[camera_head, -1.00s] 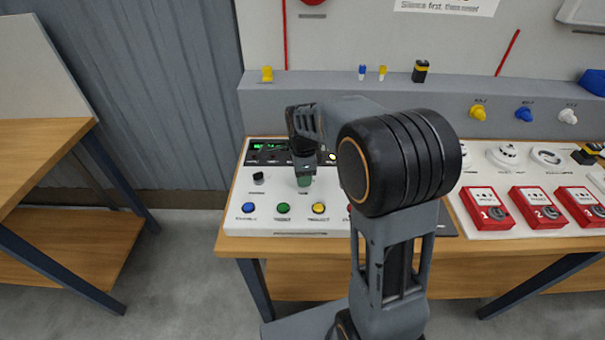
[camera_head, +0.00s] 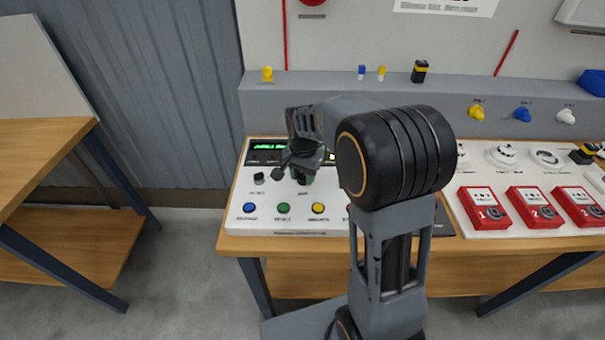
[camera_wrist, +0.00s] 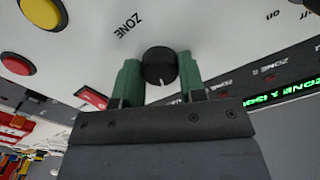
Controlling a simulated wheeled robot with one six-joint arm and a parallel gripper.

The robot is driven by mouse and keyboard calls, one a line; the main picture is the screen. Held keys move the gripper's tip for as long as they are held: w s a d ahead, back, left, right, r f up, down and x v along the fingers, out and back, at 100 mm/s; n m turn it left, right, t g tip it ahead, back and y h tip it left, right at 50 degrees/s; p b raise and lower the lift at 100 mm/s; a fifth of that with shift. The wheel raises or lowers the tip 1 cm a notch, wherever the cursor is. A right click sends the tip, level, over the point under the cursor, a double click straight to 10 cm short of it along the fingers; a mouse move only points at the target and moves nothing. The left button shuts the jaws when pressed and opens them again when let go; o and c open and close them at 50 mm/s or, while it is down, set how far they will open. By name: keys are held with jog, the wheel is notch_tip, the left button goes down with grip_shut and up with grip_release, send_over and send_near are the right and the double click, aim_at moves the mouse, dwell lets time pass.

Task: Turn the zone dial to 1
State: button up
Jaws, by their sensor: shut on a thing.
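The zone dial (camera_wrist: 158,62) is a round black knob on the white panel (camera_head: 240,215), beside the printed word ZONE in the wrist view. A small pale mark shows on the dial's edge facing my gripper. My gripper (camera_wrist: 160,78) has green fingers, one on each side of the dial, and is shut on it. In the head view my gripper (camera_head: 303,180) is over the panel and hides the dial. I cannot tell which number the dial points to.
A black knob (camera_head: 259,178) stands left of my gripper. Blue (camera_head: 249,207), green (camera_head: 283,208) and yellow (camera_head: 318,208) buttons line the panel's front. A lit green display (camera_head: 268,147) is behind. Red call boxes (camera_head: 535,207) stand to the right.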

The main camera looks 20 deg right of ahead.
aim_at(302, 175)
jog(key=n, duration=0.4)
jog(key=shift+r+n, duration=0.1)
jog(key=shift+n, duration=0.6)
jog(key=o, duration=0.9)
notch_tip(302, 175, up, 14)
jog(key=shift+f+p, duration=0.15)
jog(key=shift+p, duration=0.2)
dwell(0.4)
jog(key=s+f+n+t, duration=0.1)
jog(key=s+f, duration=0.1)
jog(key=s, duration=0.3)
jog(key=s+f+n+t, duration=0.1)
jog(key=s+f, duration=0.1)
jog(key=s, duration=0.4)
jog(key=s+f+n+t, duration=0.1)
jog(key=s+f, duration=0.1)
jog(key=s, duration=0.4)
jog(key=shift+a+f+n+t, duration=0.15)
jog(key=shift+a+n+t, duration=0.1)
jog(key=shift+n+t, duration=0.05)
